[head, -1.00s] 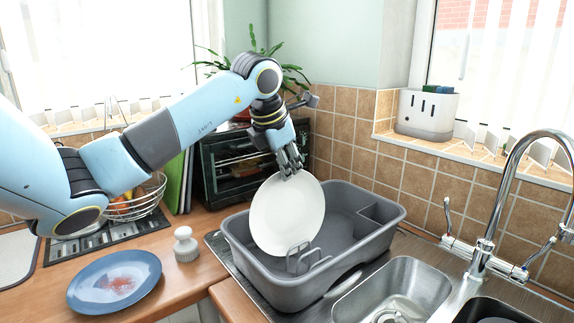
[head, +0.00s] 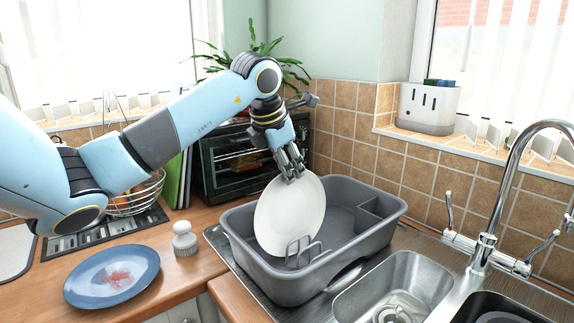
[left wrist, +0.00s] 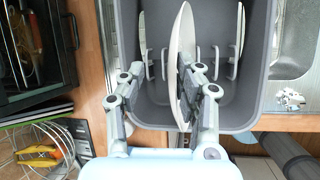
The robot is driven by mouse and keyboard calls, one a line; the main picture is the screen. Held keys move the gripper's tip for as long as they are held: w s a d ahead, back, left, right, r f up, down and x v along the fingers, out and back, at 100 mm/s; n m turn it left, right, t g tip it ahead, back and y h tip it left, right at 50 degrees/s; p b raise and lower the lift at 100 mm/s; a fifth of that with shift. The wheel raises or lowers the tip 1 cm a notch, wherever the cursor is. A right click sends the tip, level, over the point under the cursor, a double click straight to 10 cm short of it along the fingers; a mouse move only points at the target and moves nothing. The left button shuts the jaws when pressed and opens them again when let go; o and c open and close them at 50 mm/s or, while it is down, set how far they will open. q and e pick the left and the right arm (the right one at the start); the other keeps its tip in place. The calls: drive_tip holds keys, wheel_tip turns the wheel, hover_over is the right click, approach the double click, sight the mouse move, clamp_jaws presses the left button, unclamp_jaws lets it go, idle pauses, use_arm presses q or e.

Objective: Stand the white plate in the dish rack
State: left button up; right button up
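The white plate (head: 289,215) stands on edge, slightly tilted, inside the grey dish rack (head: 375,240), with wire prongs at its lower front. In the left wrist view the plate (left wrist: 181,45) shows edge-on among the rack's prongs. My left gripper (head: 290,165) is at the plate's upper edge. In the left wrist view its fingers (left wrist: 163,82) are spread, one on each side of the plate. A clear gap shows on the left side; the right finger is close to the plate, and I cannot tell whether it touches. The plate's lowest edge is hidden in the head view. My right gripper is not in view.
A sink (head: 395,285) with a tall tap (head: 500,200) is to the right. A toaster oven (head: 235,160) and tiled wall stand behind.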

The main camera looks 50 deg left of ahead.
use_arm(q)
drive_tip(key=shift+d+r, duration=0.1)
drive_tip(key=shift+r, duration=0.05)
drive_tip(key=shift+s+r, duration=0.1)
drive_tip(key=shift+r, duration=0.05)
drive_tip(key=shift+v, duration=3.85)
drive_tip(key=shift+d, duration=0.1)
